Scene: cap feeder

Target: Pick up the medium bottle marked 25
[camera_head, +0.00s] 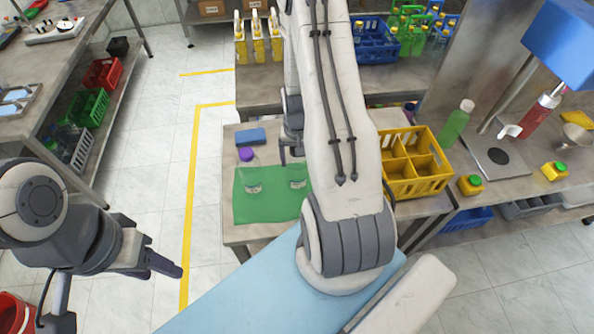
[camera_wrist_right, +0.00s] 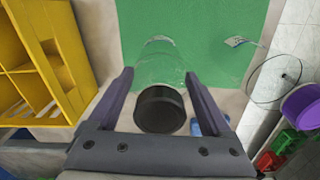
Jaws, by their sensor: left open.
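The right-hand bottle (camera_head: 298,183) is beside my right gripper (camera_head: 291,157), partly behind my arm. No mark of 25 can be read on either. My left gripper (camera_head: 166,266) is open and empty over the floor.
A yellow crate (camera_head: 416,190) stands right of the mat. A purple cap (camera_head: 246,154) and a blue block (camera_head: 250,136) lie behind the mat. A green bottle (camera_head: 456,122) and a red dispenser bottle (camera_head: 538,118) stand on the right bench.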

